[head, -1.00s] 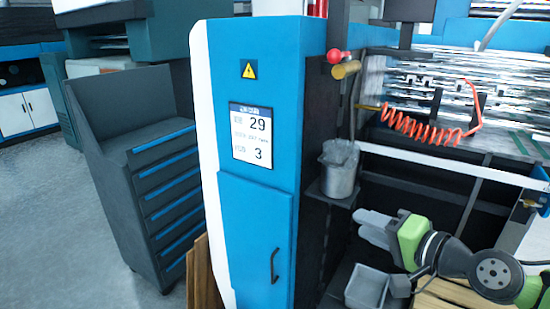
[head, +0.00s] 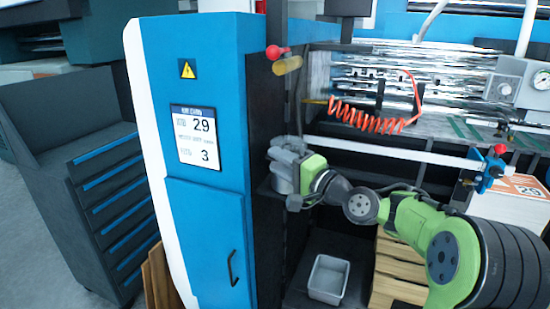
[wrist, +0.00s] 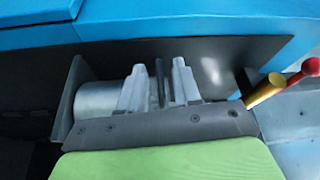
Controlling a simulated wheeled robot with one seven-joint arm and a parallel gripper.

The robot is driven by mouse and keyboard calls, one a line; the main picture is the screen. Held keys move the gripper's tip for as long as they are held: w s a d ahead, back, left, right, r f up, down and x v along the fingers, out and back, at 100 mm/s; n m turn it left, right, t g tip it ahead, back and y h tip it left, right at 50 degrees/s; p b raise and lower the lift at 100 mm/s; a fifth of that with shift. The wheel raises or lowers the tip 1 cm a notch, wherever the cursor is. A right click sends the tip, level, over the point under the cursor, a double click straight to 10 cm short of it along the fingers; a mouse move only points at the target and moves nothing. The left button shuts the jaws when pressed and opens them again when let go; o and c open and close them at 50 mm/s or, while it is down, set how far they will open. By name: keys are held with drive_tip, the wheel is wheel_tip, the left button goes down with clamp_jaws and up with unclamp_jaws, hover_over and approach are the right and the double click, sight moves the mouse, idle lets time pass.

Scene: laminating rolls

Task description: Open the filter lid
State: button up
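The filter is a grey metal pot (head: 283,178) on a small dark bracket at the blue cabinet's right side. In the wrist view, its round grey body (wrist: 95,103) shows left of my fingers. My gripper (head: 290,148) is at the top of the pot in the head view and hides much of the lid. In the wrist view, my gripper (wrist: 160,85) has its two pale fingers apart, with a narrow dark upright bar between them. I cannot tell whether the bar belongs to the lid or whether the fingers touch it.
The blue cabinet (head: 215,230) stands close left of the pot. A red-knobbed brass valve (head: 287,66) is above it and an orange coiled hose (head: 370,120) to the right. A grey bin (head: 328,279) and wooden pallet (head: 395,275) lie below.

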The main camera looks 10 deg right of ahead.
drive_tip(key=shift+x, duration=0.85)
drive_tip(key=shift+c, duration=0.3)
clamp_jaws()
drive_tip(key=shift+r, duration=0.1)
